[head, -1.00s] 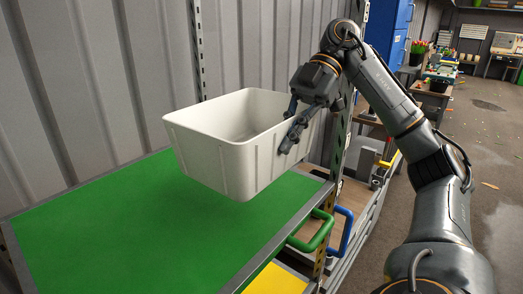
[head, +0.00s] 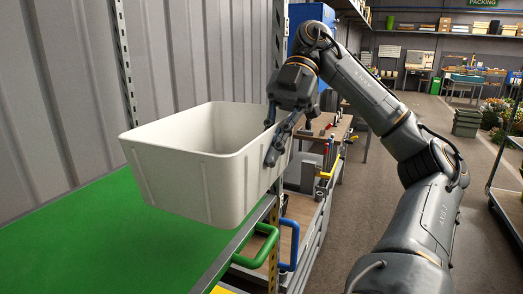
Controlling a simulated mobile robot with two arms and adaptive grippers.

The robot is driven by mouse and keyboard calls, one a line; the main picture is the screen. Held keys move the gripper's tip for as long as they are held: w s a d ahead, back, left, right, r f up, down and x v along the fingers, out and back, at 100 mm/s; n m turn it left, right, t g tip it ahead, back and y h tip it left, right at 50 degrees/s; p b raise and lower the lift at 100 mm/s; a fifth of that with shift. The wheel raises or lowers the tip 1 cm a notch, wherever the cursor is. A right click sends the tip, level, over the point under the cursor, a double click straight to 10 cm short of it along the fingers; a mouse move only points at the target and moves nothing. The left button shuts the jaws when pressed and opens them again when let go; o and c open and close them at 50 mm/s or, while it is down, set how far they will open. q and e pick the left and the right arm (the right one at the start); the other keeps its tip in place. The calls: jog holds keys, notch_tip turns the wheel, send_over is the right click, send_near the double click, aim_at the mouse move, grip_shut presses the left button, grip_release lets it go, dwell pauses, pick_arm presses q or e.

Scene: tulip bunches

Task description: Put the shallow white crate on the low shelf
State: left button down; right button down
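The white crate (head: 205,175) is in the middle left of the head view, upright and empty as far as I can see into it. It hangs over the green shelf (head: 95,250); I cannot tell exactly how high above it. My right gripper (head: 272,150) is at the crate's right end, with its fingers over the rim and wall there. It looks shut on that wall. My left gripper is not in view.
A shelf post (head: 124,60) and a grey corrugated wall (head: 60,90) stand behind the crate. Green (head: 262,248) and blue (head: 289,246) handles stick out at the shelf's right edge. A workbench with tools (head: 318,135) stands beyond.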

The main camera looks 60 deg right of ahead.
jog(key=shift+w, duration=0.1)
jog(key=shift+d, duration=0.1)
jog(key=s, duration=0.9)
jog(key=shift+d, duration=0.25)
